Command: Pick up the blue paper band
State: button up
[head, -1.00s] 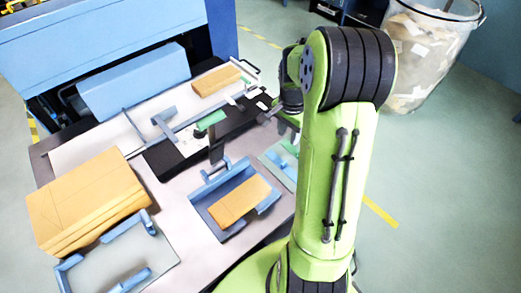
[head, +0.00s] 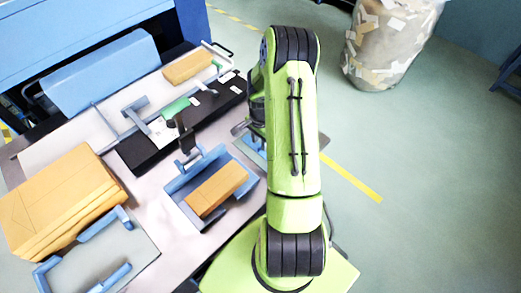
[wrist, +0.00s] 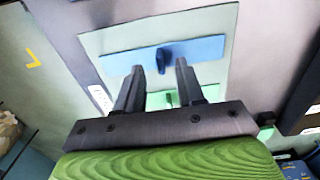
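The blue paper band (wrist: 197,50) lies as a flat strip across a pale mat (wrist: 225,27) in the wrist view. A darker blue upright piece (wrist: 163,55) stands at its middle; I cannot tell if it is part of the band. My gripper (wrist: 160,65) is open, and in the picture its two dark fingertips stand on either side of that piece. I cannot tell the height between them. A green strip (wrist: 158,99) shows behind the fingers. In the head view my arm mostly hides the gripper and the band.
A blue tray (head: 178,187) with an orange block (head: 217,190) is left of my arm. A black strip (head: 140,158) with a green piece (head: 176,107) lies beyond it. A large kraft stack (head: 60,200) is at the left. A bin of scraps (head: 390,45) stands on the floor.

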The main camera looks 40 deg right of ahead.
notch_tip(320, 180, down, 2)
jog(key=shift+w+d+f, duration=0.1)
jog(key=shift+f, duration=0.1)
jog(key=shift+r, duration=0.1)
grip_shut()
